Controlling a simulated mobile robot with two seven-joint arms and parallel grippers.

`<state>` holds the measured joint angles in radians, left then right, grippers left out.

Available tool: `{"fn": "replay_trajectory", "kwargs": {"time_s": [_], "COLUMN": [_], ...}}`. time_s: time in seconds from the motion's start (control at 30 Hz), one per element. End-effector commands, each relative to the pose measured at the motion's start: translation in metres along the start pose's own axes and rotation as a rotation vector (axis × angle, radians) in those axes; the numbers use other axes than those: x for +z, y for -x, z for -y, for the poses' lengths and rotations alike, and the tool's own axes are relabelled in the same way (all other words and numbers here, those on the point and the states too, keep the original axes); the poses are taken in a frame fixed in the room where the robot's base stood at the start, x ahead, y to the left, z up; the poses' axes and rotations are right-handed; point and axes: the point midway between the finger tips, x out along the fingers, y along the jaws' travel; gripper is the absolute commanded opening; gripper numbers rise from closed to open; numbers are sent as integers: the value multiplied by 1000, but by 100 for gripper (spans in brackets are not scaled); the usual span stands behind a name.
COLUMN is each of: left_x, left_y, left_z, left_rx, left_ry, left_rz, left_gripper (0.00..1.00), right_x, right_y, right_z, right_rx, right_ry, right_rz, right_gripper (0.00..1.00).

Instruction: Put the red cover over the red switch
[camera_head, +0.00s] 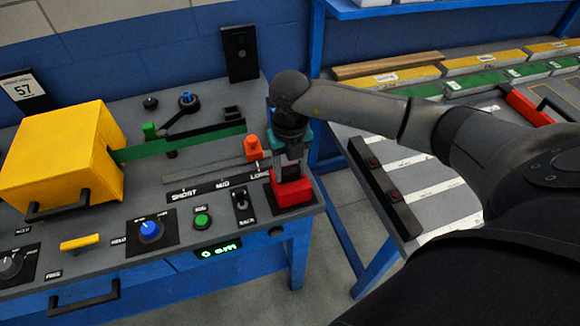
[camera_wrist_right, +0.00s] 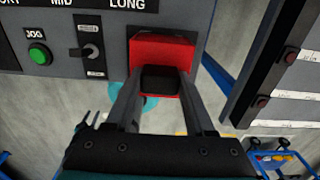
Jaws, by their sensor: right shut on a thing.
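The red cover (camera_head: 294,192) is a boxy red piece at the front right corner of the grey panel, and it also shows in the right wrist view (camera_wrist_right: 163,48). My right gripper (camera_head: 290,171) points down over it, with its fingers shut on its dark middle part (camera_wrist_right: 160,80). I cannot tell whether the cover touches the panel. No separate red switch shows; it may be hidden beneath the cover or gripper. A small black toggle switch (camera_head: 241,201) stands left of the cover. My left gripper is not in view.
A yellow box (camera_head: 62,155), a green bar (camera_head: 185,142) and an orange slider knob (camera_head: 252,148) are on the panel. A green button (camera_head: 202,221) and blue knob (camera_head: 150,231) are at the front. A gap separates the panel from the right bench (camera_head: 428,199).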

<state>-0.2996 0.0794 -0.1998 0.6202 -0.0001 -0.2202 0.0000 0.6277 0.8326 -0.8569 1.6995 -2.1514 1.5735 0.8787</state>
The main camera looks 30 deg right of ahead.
Motion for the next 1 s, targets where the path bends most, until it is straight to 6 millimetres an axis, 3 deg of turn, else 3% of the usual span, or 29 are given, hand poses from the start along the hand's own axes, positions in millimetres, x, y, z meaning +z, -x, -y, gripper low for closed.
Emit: {"fn": "replay_trajectory", "kwargs": {"time_s": [0.33, 0.37, 0.63, 1.0], "left_x": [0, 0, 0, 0], "left_y": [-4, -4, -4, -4], "left_z": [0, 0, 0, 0], "left_rx": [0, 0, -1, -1], "left_ry": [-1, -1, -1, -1], "left_rz": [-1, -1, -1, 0], "left_gripper": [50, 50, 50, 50], "right_x": [0, 0, 0, 0], "right_y": [-5, -5, -5, -5], "right_z": [0, 0, 0, 0], "right_rx": [0, 0, 0, 0], "right_ry": [0, 0, 0, 0], "right_rz": [0, 0, 0, 0], "right_gripper": [0, 57, 88, 89]}}
